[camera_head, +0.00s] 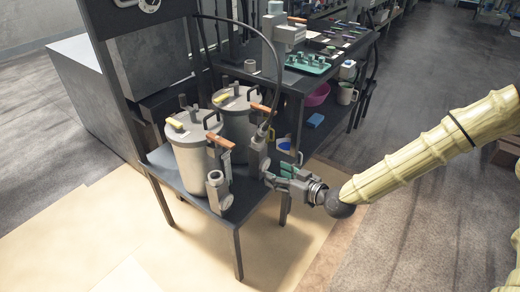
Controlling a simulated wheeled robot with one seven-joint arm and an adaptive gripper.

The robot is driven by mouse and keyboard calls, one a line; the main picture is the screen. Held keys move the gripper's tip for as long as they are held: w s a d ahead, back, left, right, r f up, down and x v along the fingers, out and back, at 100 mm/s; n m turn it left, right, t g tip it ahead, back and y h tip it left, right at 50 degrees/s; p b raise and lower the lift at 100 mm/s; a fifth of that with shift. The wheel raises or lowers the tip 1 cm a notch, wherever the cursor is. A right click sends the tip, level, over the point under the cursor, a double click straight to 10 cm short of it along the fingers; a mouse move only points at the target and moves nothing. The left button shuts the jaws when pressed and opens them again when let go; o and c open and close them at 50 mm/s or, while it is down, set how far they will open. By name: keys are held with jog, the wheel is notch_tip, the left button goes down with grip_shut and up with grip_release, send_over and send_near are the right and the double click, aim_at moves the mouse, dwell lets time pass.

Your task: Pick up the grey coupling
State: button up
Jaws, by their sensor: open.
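A grey coupling-like fitting (217,192), short and upright with a round hole on top, stands on the front corner of the low dark table (189,198). A second grey fitting (257,155), joined to a black hose, stands near the table's right edge. I cannot tell for certain which one is the grey coupling. My gripper (271,178) reaches in from the right at the table's right edge, open, with its fingers pointing left. It is close to the hose fitting and right of the corner fitting. Contact between the fingers and the hose fitting cannot be made out.
Two grey lidded canisters (190,155) (235,132) with orange and yellow handles fill the back of the low table. The floor in front is clear.

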aim_at(261, 133)
jog(key=w+d+r+n+t+y+b, duration=0.1)
jog(key=w+d+r+n+t+b, duration=0.1)
jog(key=w+r, duration=0.4)
jog(key=x, duration=0.3)
jog(key=b+x, duration=0.1)
jog(key=x, duration=0.2)
jog(key=a+r+x, duration=0.1)
jog(key=x, duration=0.2)
jog(key=shift+a+b, duration=0.2)
jog(key=shift+b, duration=0.1)
jog(key=shift+w+a+r, duration=0.15)
jog(key=shift+w+a, duration=0.05)
jog(key=shift+a, duration=0.05)
jog(key=shift+c, duration=0.4)
grip_shut()
jog(key=shift+r, duration=0.1)
